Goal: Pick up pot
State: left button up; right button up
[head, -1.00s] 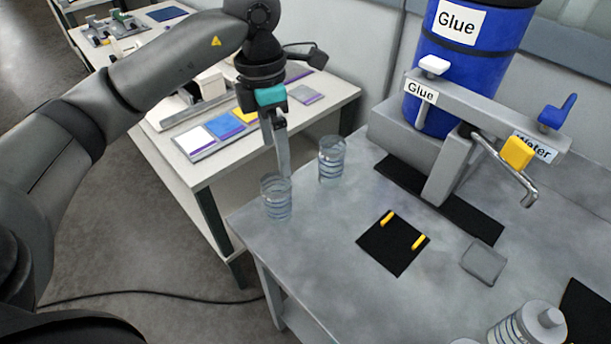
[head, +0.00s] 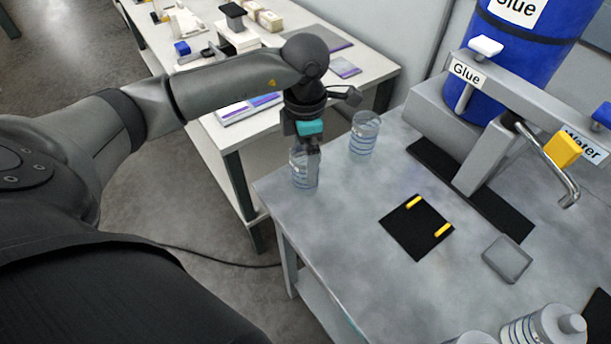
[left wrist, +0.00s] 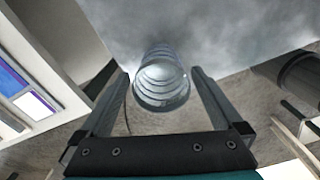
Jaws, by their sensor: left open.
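A clear pot (head: 304,178) with blue ring lines stands upright at the left corner of the grey table. A similar clear pot (head: 364,138) stands just behind it to the right. My left gripper (head: 306,148) points down over the top of the corner pot and partly hides it. In the left wrist view the pot (left wrist: 162,88) shows between the two open fingers of the left gripper (left wrist: 160,76), which holds nothing. I cannot tell whether the fingers touch it. My right gripper is not in view.
A black mat (head: 410,235) with yellow strips and a grey square pad (head: 507,259) lie on the table. A tap stand (head: 480,160) and blue glue drum (head: 520,60) are behind. A lidded ringed container (head: 545,328) stands front right. A white table (head: 235,150) adjoins at left.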

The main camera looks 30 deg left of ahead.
pick_arm(q)
jog(key=shift+d+f, duration=0.1)
jog(key=shift+f, duration=1.3)
jog(key=shift+c, duration=0.4)
jog(key=c, duration=1.3)
jog(key=shift+c, duration=0.5)
jog(key=shift+r, duration=0.15)
